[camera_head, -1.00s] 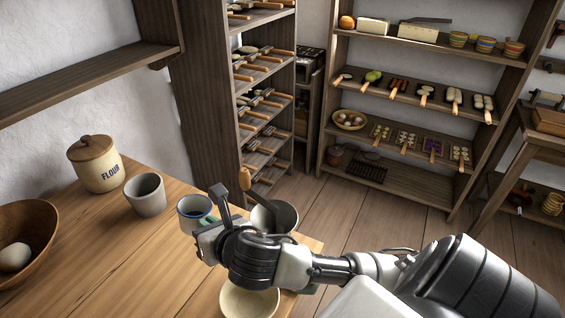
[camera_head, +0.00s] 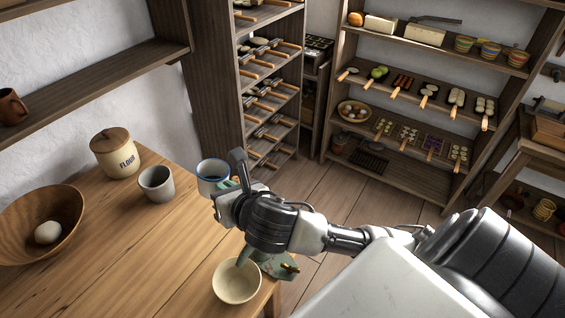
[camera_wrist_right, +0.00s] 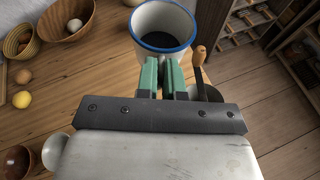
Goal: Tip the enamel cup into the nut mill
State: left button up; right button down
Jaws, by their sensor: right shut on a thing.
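The enamel cup (camera_head: 213,172) is white with a blue rim and dark inside. My right gripper (camera_head: 230,192) is shut on it and holds it about upright. In the right wrist view the cup (camera_wrist_right: 161,40) stands just beyond the green fingertips (camera_wrist_right: 166,78). The nut mill (camera_head: 278,266) shows as a green body at the table's right edge, partly behind my gripper. In the right wrist view its crank with a wooden knob (camera_wrist_right: 199,55) and part of a grey hopper (camera_wrist_right: 211,93) show right of the fingers. My left gripper is out of view.
A cream bowl (camera_head: 237,284) stands near the table's front right. A grey cup (camera_head: 156,184), a flour jar (camera_head: 116,152) and a wooden bowl (camera_head: 20,220) with an egg stand to the left. The middle of the table is clear. Shelves (camera_head: 420,120) stand behind.

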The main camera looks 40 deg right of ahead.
aim_at(270, 264)
jog(key=k+l, duration=0.1)
jog(key=l, duration=0.45)
jog(key=k+l, duration=0.1)
jog(key=l, duration=0.4)
jog(key=k+l, duration=0.1)
jog(key=l, duration=0.45)
